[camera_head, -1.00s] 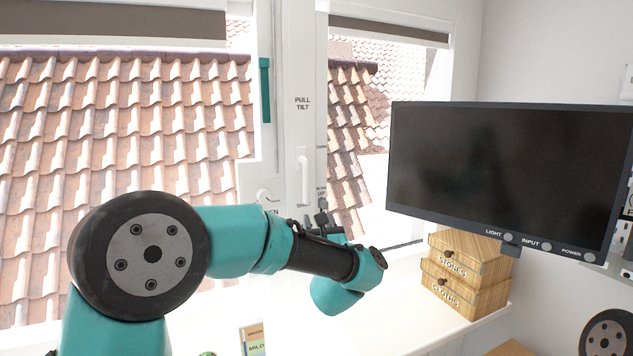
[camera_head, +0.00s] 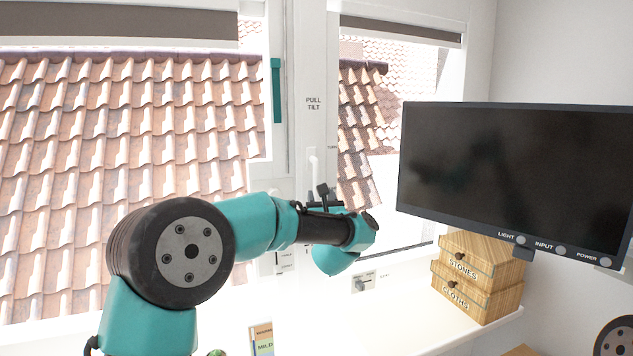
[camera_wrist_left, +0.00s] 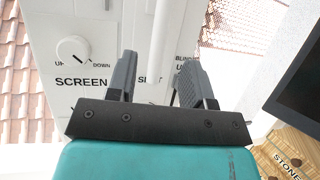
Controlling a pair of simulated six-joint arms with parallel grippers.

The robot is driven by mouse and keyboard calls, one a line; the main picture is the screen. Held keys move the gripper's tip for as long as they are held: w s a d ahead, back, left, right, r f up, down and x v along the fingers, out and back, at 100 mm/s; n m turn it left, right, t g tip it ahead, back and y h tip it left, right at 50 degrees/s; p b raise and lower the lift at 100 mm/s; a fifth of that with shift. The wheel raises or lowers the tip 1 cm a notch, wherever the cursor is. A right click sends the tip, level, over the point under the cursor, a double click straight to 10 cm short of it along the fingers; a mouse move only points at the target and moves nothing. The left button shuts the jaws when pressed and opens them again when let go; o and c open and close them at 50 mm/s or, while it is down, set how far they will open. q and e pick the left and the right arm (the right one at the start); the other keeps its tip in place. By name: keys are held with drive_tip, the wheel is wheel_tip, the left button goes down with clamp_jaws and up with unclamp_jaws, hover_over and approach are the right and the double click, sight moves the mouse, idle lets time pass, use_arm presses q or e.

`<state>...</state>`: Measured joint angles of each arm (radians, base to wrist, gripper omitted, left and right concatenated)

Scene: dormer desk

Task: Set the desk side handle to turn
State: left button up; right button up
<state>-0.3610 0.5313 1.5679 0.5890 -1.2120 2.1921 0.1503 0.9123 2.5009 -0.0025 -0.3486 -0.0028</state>
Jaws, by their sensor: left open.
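The white window handle (camera_head: 313,164) sits on the white frame between the two panes, hanging straight down under the "PULL TILT" label, with small lettering beside its top. My left gripper (camera_head: 322,194) is raised in front of the handle's lower part and hides it in the head view. In the left wrist view the white handle (camera_wrist_left: 163,45) runs between the two dark fingers of my left gripper (camera_wrist_left: 158,82), which stand open with a gap on both sides. A label behind the fingers is partly covered. My right gripper is out of view.
A white "SCREEN" knob (camera_wrist_left: 73,50) is left of the handle. A dark monitor (camera_head: 520,175) hangs at right, above two wooden boxes (camera_head: 478,280) marked "STONES" and "CLOTHS". A switch plate (camera_head: 362,284) is low beside my wrist. A teal strip (camera_head: 276,90) hangs on the left frame.

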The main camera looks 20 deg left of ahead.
sight(317, 182)
use_arm(q)
drive_tip(key=x, duration=0.8)
drive_tip(key=shift+w, duration=0.1)
drive_tip(key=shift+c, duration=0.5)
clamp_jaws()
